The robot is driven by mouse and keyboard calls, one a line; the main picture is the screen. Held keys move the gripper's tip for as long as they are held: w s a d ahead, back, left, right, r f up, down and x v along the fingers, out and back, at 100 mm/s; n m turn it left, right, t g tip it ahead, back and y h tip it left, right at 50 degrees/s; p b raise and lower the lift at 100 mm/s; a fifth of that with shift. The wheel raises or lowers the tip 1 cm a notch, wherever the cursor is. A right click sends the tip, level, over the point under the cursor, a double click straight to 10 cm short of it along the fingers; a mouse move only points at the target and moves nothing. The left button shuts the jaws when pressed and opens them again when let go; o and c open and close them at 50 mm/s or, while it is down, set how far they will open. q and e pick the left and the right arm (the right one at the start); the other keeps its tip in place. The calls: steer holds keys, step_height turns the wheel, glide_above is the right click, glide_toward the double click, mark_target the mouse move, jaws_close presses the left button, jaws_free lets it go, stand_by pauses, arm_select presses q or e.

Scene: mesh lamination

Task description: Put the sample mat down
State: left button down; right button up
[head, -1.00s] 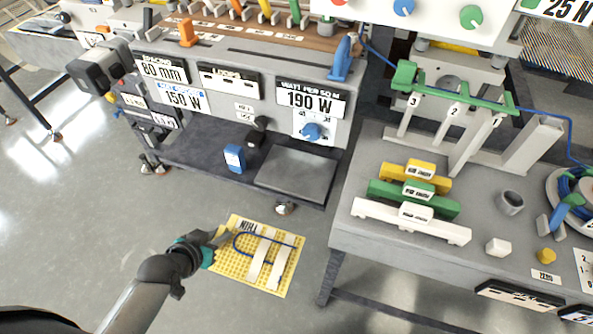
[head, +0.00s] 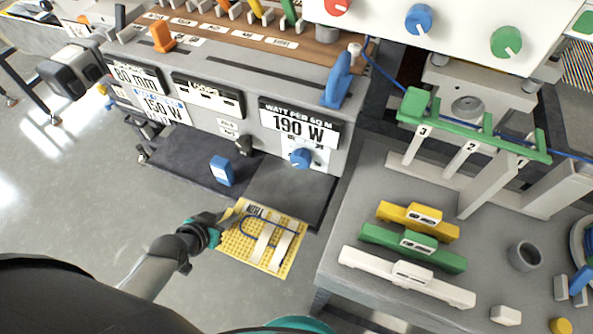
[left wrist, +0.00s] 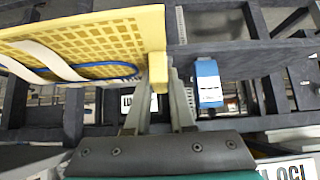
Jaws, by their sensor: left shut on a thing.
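The sample mat (head: 236,243) is a yellow grid sheet with a blue cable loop and two pale strips across it. My left gripper (head: 228,219) is shut on the mat's left edge and holds it in front of the dark lower shelf. In the left wrist view the yellow mat (left wrist: 110,38) spreads to the left from the gripper (left wrist: 158,88), with a yellow edge block between the fingers. A bare grey plate (head: 291,187) lies on the shelf just behind the mat in the head view. My right gripper does not show.
A blue box (head: 222,170) stands on the dark shelf (head: 183,158), left of the plate; it also shows in the left wrist view (left wrist: 208,82). The grey table (head: 345,225) at right holds yellow, green and white bars. The machine front with a blue knob (head: 301,158) rises above the shelf.

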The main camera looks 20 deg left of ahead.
mark_target(242, 199)
arm_select(q)
steer(key=shift+w, duration=0.45)
steer(key=w, duration=0.4)
steer(key=w+d+b, duration=0.1)
steer(key=w, duration=0.1)
steer(key=shift+w, duration=0.15)
steer(key=w, duration=0.3)
steer(key=w+d+b, duration=0.1)
steer(key=w, duration=0.3)
steer(key=w+b, duration=0.1)
steer(key=w, duration=0.2)
steer(key=shift+w+d, duration=0.3)
steer(key=shift+w, duration=0.1)
steer(key=shift+f+b, duration=1.15)
steer(key=shift+f, duration=0.5)
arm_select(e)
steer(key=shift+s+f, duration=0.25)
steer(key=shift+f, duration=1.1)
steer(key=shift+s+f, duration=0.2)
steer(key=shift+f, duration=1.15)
arm_select(q)
steer(key=shift+f, duration=0.1)
steer(key=shift+f, duration=0.1)
steer(key=c, duration=0.8)
jaws_free()
steer(key=shift+o, duration=0.2)
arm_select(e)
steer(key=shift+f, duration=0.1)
